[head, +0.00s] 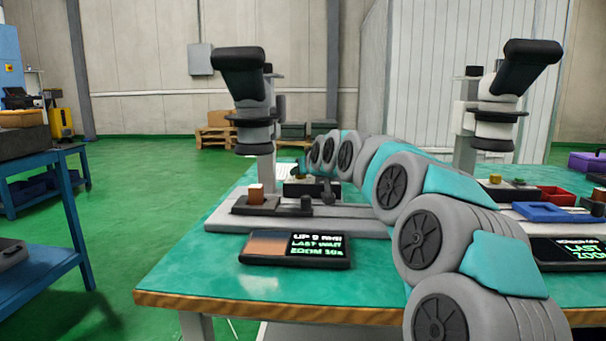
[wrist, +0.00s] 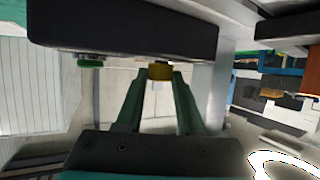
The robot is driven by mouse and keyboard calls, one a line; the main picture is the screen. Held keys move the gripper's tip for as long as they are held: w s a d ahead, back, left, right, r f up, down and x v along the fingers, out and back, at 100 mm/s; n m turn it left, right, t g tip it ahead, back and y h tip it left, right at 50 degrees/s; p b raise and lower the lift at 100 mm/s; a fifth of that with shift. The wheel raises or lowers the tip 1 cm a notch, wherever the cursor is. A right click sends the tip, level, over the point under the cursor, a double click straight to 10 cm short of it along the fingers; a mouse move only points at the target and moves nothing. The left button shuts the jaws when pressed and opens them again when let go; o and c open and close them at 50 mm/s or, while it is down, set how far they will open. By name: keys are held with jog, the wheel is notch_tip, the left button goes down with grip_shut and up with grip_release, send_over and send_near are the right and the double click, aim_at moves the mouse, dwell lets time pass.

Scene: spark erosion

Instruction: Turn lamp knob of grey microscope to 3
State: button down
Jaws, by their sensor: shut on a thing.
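The grey microscope (head: 257,130) stands on the left part of the green bench, upright on a flat grey base. A black block (head: 300,188) sits at its base; what looks like the same block (wrist: 120,35) fills the upper part of the wrist view. A yellow knob (wrist: 160,71) and a green knob (wrist: 90,61) stick out of it. My gripper (wrist: 159,78) is shut on the yellow knob, one green finger at each side. Any scale or mark on the knob is not visible. In the head view my arm hides the fingertips.
A dark display (head: 318,248) with green and white text lies before the grey microscope. A second, paler microscope (head: 490,125) stands at the right, with a blue tray (head: 545,213) and a red tray (head: 556,196) near it. The bench's front left is clear.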

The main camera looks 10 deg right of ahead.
dwell(0.3)
jog(key=c, duration=0.5)
grip_release()
jog(key=shift+s, duration=0.1)
jog(key=v, duration=0.6)
jog(key=shift+s+r+b, duration=0.15)
jog(key=shift+s+b, duration=0.1)
jog(key=shift+b, duration=0.05)
jog(key=shift+s+r, duration=0.15)
jog(key=shift+s, duration=0.4)
